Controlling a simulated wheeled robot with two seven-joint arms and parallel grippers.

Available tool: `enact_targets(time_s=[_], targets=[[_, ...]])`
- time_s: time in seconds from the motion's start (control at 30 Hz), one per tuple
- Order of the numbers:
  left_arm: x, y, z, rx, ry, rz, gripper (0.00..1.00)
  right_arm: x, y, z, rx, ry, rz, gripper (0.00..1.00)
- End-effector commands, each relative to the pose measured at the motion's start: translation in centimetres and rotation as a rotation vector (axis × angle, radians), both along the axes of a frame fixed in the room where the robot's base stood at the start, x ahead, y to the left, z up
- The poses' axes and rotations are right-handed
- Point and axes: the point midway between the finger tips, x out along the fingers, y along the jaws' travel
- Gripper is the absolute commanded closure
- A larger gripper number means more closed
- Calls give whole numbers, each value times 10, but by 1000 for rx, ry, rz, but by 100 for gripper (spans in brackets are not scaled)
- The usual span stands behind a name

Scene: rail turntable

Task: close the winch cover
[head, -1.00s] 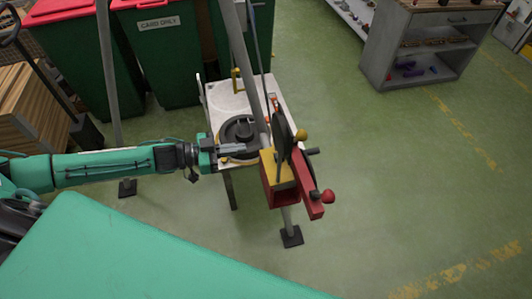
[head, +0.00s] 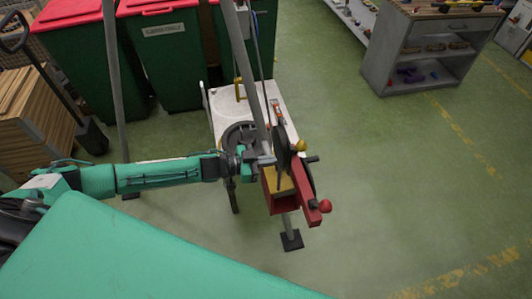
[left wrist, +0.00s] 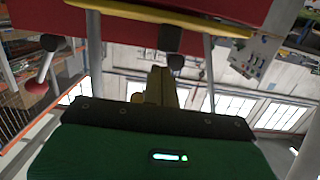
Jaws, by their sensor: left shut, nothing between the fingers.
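The winch is a red housing (head: 283,203) with a yellow top face (head: 277,182), on a post at the near right corner of the white table. A dark upright plate (head: 281,142) rises above it, with a yellow knob (head: 301,146) beside it. I cannot tell for sure which part is the cover. My left gripper (head: 266,161) is shut and empty, at the left of the dark plate and just above the yellow face; contact is unclear. In the left wrist view its fingers (left wrist: 160,86) point toward a yellow strip (left wrist: 150,14) under a red surface. My right gripper is out of view.
The white table (head: 262,95) carries a dark round turntable (head: 238,134). A slanted grey pole (head: 240,55) passes close to my left gripper. A red-knobbed lever (head: 325,206) sticks out at the winch's near right. Green bins (head: 170,65) stand behind.

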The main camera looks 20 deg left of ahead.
Motion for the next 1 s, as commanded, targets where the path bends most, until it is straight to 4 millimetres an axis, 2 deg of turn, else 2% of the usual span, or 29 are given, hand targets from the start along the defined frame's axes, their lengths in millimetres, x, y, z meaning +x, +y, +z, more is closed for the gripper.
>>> enact_targets(time_s=[0.2, 0.5, 0.7, 1.0], targets=[[0, -1, -11, 1, -1, 0, 100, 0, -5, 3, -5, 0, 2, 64], [0, -1, -12, 1, -1, 0, 100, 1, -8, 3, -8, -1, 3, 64], [4, -6, -24, 1, -1, 0, 100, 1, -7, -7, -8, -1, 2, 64], [4, -6, -24, 2, 2, 0, 100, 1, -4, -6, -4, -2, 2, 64]])
